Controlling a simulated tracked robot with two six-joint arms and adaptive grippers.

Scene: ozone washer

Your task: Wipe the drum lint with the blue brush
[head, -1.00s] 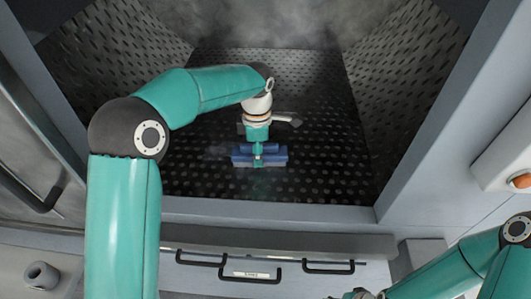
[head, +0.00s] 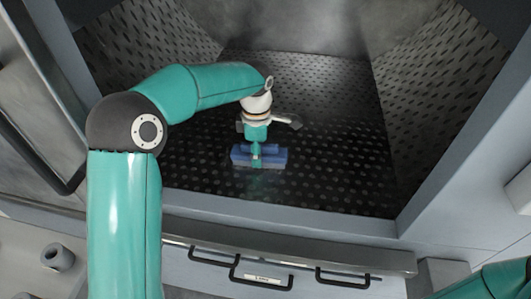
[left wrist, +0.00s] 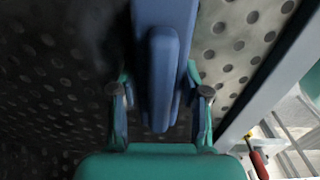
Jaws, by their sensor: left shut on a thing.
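The blue brush (head: 259,158) is inside the drum (head: 315,187), over the dark perforated floor near its front edge. My left gripper (head: 256,149) is shut on it from above. In the left wrist view the brush (left wrist: 162,85) runs between the two fingers of my left gripper (left wrist: 160,92). Whether the bristles touch the floor cannot be told. No clear patch of lint shows in the head view; the floor under the brush is hidden. My right gripper is out of view; only a bit of that arm shows at the lower right.
Perforated walls (head: 430,95) slope up on both sides of the floor. A grey front sill (head: 290,228) borders the opening, with black handles (head: 342,279) below. The floor right of the brush is clear. A red-handled tool (left wrist: 258,163) shows outside the drum.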

